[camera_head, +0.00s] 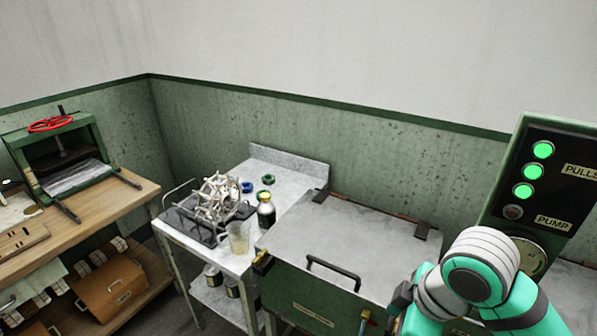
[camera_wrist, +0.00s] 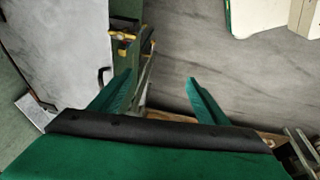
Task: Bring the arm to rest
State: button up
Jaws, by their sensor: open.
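My gripper (camera_wrist: 155,92) shows in the wrist view with its two green fingers spread apart and nothing between them. Beyond the fingers is a grey floor (camera_wrist: 220,70). In the head view my arm, teal and white, is folded at the lower right in front of the control panel (camera_head: 545,190). The fingers are hidden or out of frame in the head view.
A lidded basin (camera_head: 340,250) with a black handle stands near the arm. A metal cart (camera_head: 235,262) left of it holds a reel frame (camera_head: 216,197), a beaker (camera_head: 239,238) and a bottle (camera_head: 266,211). A wooden bench (camera_head: 110,210) with a green press (camera_head: 60,155) stands far left.

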jog(key=w+a+r+m+t+y, duration=0.2)
jog(key=w+a+m+t+y, duration=0.15)
jog(key=w+a+t, duration=0.5)
jog(key=w+a+r+m+t+y, duration=0.25)
jog(key=w+a+y, duration=0.3)
jog(key=a, duration=0.65)
jog(key=s+f+m+t+h, duration=0.2)
jog(key=s+f+m+h, duration=0.35)
jog(key=f, duration=0.55)
jog(key=s+f+m+t+h, duration=0.2)
jog(key=s+f+m+h, duration=0.4)
jog(key=f, duration=0.4)
jog(key=s+d+f+n+g, duration=0.1)
jog(key=s+f+n, duration=0.1)
jog(key=s, duration=1)
jog(key=s+d+f+n+g, duration=0.1)
jog(key=s+d+f+n, duration=0.1)
jog(key=s, duration=1.1)
jog(key=shift+s+d+f+n, duration=0.15)
jog(key=shift+s+f+n, duration=0.05)
jog(key=shift+f+n, duration=0.4)
jog(key=shift+r, duration=0.1)
